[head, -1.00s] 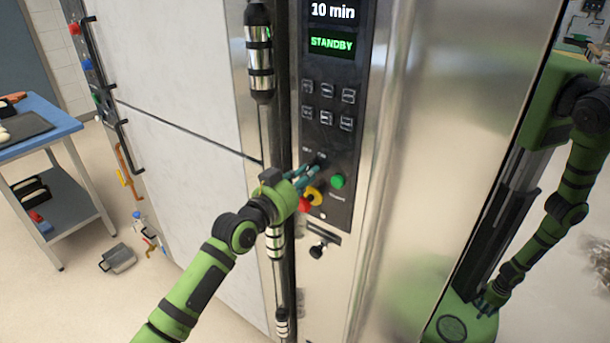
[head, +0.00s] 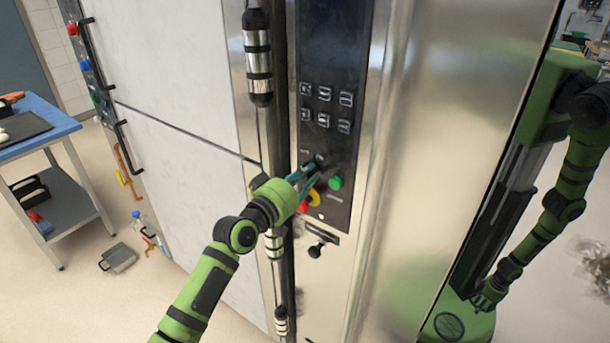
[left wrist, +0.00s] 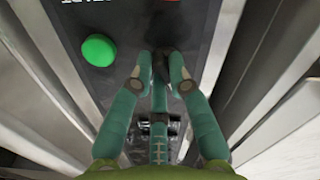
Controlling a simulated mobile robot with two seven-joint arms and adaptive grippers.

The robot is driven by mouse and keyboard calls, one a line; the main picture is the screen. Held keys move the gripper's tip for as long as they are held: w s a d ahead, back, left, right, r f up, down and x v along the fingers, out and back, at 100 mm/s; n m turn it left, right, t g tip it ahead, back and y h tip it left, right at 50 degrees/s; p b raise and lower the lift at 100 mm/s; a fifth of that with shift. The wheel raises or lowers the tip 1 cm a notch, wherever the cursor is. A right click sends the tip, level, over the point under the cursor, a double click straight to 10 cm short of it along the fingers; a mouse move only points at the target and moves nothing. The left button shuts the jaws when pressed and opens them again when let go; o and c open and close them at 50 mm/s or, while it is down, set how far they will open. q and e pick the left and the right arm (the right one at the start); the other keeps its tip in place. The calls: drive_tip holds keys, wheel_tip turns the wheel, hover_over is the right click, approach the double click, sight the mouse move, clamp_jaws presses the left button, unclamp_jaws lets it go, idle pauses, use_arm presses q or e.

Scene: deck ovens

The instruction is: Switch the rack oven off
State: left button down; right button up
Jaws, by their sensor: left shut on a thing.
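The rack oven's dark control panel (head: 330,60) is upright in the middle of the head view. Its display at the top is dark. My left gripper (head: 307,177) is at the lower part of the panel, left of the round green button (head: 335,183). Its teal fingers are shut on a small dark switch knob (left wrist: 161,64), seen between the fingertips in the left wrist view. The fingers hide much of the knob, so its pointing direction cannot be read. The green button also shows in the left wrist view (left wrist: 99,50).
A red and yellow stop button (head: 313,198) sits just below the fingers. Several push buttons (head: 325,107) are above. A vertical door handle (head: 258,60) stands left of the panel. A blue-topped table (head: 38,127) is at the far left.

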use_arm(q)
drive_tip(key=shift+r+n, duration=0.2)
drive_tip(key=shift+n, duration=0.2)
drive_tip(key=c, duration=1.2)
unclamp_jaws()
drive_tip(key=shift+f, duration=0.1)
drive_tip(key=v, duration=1.2)
